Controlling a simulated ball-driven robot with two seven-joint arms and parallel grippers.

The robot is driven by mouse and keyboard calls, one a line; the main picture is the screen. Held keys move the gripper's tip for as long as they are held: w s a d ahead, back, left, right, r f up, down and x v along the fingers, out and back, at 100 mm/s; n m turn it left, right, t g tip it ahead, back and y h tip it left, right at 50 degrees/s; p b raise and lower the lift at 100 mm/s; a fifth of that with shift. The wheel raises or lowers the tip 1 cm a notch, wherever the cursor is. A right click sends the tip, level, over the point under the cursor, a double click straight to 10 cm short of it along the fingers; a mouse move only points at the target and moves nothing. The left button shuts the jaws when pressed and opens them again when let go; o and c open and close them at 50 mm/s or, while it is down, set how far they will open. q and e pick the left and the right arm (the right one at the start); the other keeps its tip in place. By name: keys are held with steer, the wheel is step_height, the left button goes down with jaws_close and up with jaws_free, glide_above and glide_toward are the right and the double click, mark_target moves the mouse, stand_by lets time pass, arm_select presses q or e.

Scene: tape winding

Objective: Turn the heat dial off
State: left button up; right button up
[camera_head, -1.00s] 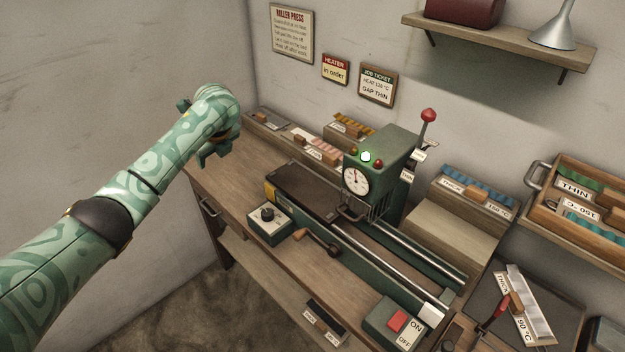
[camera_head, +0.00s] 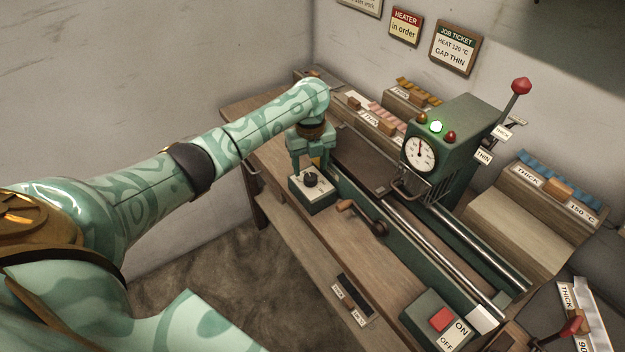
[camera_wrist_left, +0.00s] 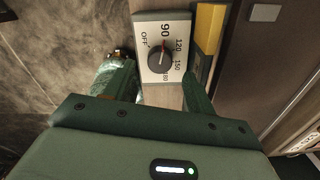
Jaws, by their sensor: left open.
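The heat dial (camera_head: 310,181) is a black knob on a white-faced green box at the front left of the bench. In the left wrist view the dial (camera_wrist_left: 160,57) has marks for OFF, 90, 120, 150 and 180. Its red pointer mark appears turned toward 90. My left gripper (camera_head: 311,164) is open and points down just above the dial box. In the wrist view its fingers stand on either side of the box's near part, with nothing between them gripped. I cannot tell whether they touch the knob. My right gripper is not in view.
The roller press (camera_head: 455,140) with a gauge and a lit green lamp stands right of the box. A crank handle (camera_head: 345,206) is close to the dial box. An ON/OFF switch box (camera_head: 440,320) sits front right. A job ticket (camera_head: 455,47) reads 120 °C.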

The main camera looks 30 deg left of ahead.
mark_target(310, 176)
arm_select(q)
step_height(310, 176, down, 4)
steer(key=shift+b, duration=0.65)
steer(key=c, duration=1)
